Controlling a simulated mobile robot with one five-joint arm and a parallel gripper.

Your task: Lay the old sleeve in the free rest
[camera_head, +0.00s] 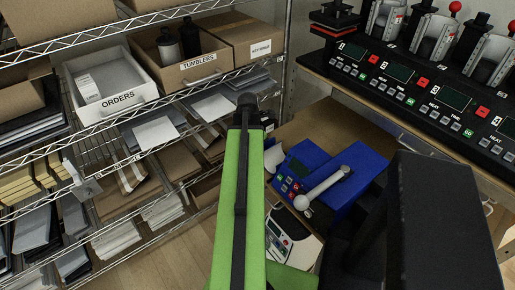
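I cannot pick out the old sleeve or the free rest for certain. A small white curved piece (273,158) lies beside the blue press (335,170), partly behind my green arm link; I cannot tell whether it is a sleeve. The blue press has a pale lever with a round knob and stands on a brown surface. On the right, a row of black mug presses (400,75) holds curved silver and white pieces (434,37) in its clamps. My green arm link stands upright in the middle. I cannot make out my gripper's fingers.
A wire shelf on the left carries an orders tray (110,85), a tumblers box (183,60) and stacks of flat stock. A white device (290,240) with a display sits below the blue press. Wood floor (170,258) shows at the bottom. A large dark block covers the lower right.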

